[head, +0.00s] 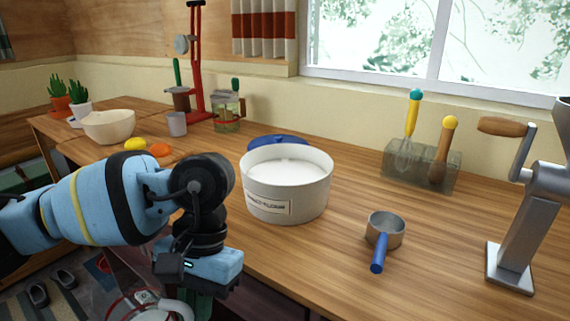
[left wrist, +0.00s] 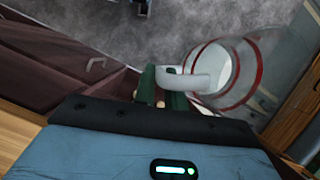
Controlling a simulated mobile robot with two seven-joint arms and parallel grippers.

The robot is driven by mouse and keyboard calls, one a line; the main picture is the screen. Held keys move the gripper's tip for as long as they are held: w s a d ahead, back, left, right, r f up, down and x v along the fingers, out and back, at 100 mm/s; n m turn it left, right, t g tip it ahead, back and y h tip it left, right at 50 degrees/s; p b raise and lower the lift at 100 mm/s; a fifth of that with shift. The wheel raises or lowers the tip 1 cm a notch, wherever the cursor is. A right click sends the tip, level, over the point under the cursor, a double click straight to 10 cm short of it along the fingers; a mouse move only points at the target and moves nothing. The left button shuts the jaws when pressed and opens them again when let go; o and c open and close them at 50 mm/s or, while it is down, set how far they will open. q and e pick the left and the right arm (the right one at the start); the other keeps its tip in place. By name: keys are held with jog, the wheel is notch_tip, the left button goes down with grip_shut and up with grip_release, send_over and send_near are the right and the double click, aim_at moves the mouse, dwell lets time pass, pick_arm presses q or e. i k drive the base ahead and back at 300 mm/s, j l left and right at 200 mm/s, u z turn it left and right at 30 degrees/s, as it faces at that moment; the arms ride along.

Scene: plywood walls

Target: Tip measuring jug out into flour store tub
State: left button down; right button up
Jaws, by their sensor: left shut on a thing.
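The flour store tub (head: 262,208) is a round white tub with a label. It stands on the wooden counter in the middle of the head view, open, with white flour (head: 285,172) inside. The measuring jug (head: 140,299), clear with red bands and a white handle, is low at the bottom of the head view, in front of the counter edge and partly cut off. It also shows in the left wrist view (left wrist: 238,72). My left gripper (left wrist: 168,92) is shut on the jug's handle. The jug's contents cannot be made out. My right gripper is not in view.
A blue lid (head: 277,141) lies behind the tub. A metal measuring cup with a blue handle (head: 380,250) sits to its right. Further right are a utensil block (head: 420,172) and a metal grinder (head: 515,220). A cream bowl (head: 108,127) stands back left.

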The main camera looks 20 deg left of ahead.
aim_at(284, 183)
jog(key=k, duration=0.55)
jog(key=k+z, duration=0.1)
jog(key=z, duration=1.2)
jog(key=j+z, duration=0.2)
jog(key=k+j, duration=0.1)
jog(key=j, duration=0.3)
jog(key=k+j, duration=0.1)
jog(key=j, duration=0.35)
jog(key=k+j, duration=0.1)
jog(key=j, duration=0.3)
jog(key=k+j, duration=0.1)
jog(key=j, duration=0.35)
jog(key=k+j, duration=0.1)
jog(key=j, duration=0.3)
